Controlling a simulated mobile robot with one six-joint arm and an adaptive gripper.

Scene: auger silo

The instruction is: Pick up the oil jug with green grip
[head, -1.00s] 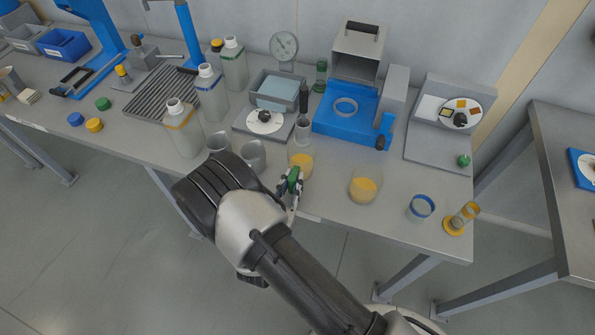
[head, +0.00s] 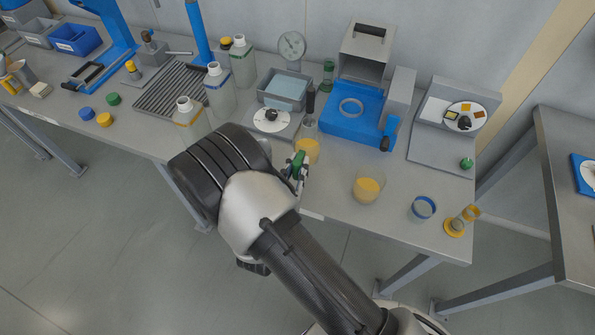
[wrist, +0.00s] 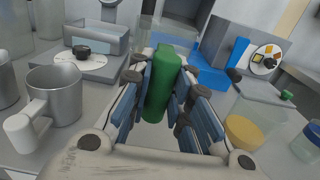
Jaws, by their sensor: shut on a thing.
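The oil jug (head: 309,148) is a clear vessel with yellow oil and a green grip, at the front of the bench in the head view. My gripper (head: 297,172) is shut on the green grip (wrist: 162,90), which stands upright between the blue finger pads in the wrist view. In the head view the jug lies just beyond my fingers. Its body is mostly hidden behind the grip in the wrist view. I cannot tell how far its base is from the bench.
A clear beaker of yellow oil (head: 368,188) stands to the right, with a blue-rimmed cup (head: 423,208) beyond it. A metal mug (wrist: 54,95) stands left of my gripper.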

